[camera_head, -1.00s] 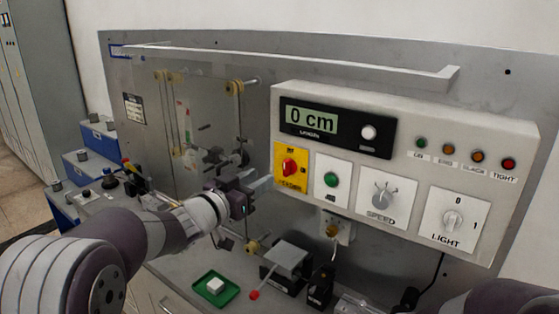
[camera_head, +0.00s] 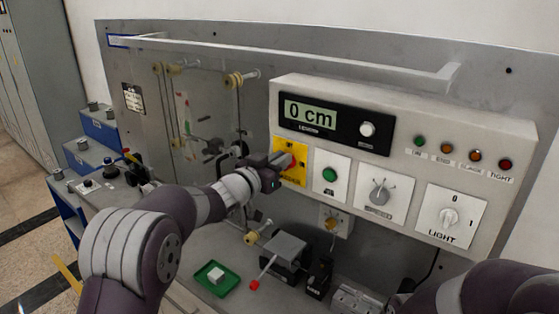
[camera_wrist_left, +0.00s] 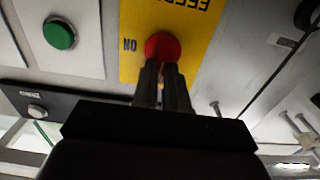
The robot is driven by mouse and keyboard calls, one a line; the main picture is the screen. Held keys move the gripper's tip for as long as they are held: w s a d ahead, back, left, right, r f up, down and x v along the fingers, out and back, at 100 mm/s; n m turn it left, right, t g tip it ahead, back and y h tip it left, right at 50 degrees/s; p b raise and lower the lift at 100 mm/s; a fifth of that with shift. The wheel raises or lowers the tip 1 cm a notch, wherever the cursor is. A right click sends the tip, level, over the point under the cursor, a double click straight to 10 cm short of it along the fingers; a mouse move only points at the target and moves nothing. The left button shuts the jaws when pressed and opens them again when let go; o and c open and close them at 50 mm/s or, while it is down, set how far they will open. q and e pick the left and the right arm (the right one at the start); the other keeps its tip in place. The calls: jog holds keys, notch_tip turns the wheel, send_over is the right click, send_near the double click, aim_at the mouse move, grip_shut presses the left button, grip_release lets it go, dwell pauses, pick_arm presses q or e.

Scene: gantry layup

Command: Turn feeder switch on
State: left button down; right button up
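The feeder switch is a red knob (camera_head: 293,160) on a yellow plate (camera_head: 291,177) at the left end of the control box. In the left wrist view the red knob (camera_wrist_left: 162,46) sits on the yellow plate, with an upside-down "ON" beside it. My left gripper (camera_head: 284,160) is at the knob. In the left wrist view its two fingers (camera_wrist_left: 163,78) are close together, with a strip of red between their tips; they look closed on the knob's grip. The fingers partly hide the knob. My right arm shows at the lower right; its gripper is out of view.
A green button (camera_head: 330,174), a speed knob (camera_head: 379,194) and a light switch (camera_head: 449,217) sit right of the feeder switch. The display (camera_head: 310,114) reads 0 cm. Below are a green tray (camera_head: 205,286) with a white block and a small red-tipped lever (camera_head: 255,285).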

pick_arm(q)
jog(key=m+b, duration=0.3)
jog(key=m, duration=0.1)
jog(key=d+f+m+b, duration=0.1)
jog(key=m+b, duration=0.3)
jog(key=m, duration=0.1)
jog(key=s+m+b, duration=0.1)
jog(key=m+b, duration=0.2)
jog(key=m, duration=0.1)
jog(key=shift+d+f+b, duration=0.15)
jog(key=shift+f+b, duration=0.15)
jog(key=shift+b, duration=0.1)
jog(key=shift+f+m+b, duration=0.15)
jog(key=shift+m+b, duration=0.5)
jog(key=shift+m, duration=0.55)
jog(key=shift+f+m+b, duration=0.1)
jog(key=shift+m+b, duration=0.5)
jog(key=shift+m, duration=0.6)
jog(key=shift+d+f, duration=0.1)
jog(key=c, duration=1.2)
grip_release()
jog(key=shift+s, duration=0.1)
jog(key=shift+o, duration=0.2)
jog(key=shift+s+r, duration=0.1)
jog(key=shift+r, duration=0.1)
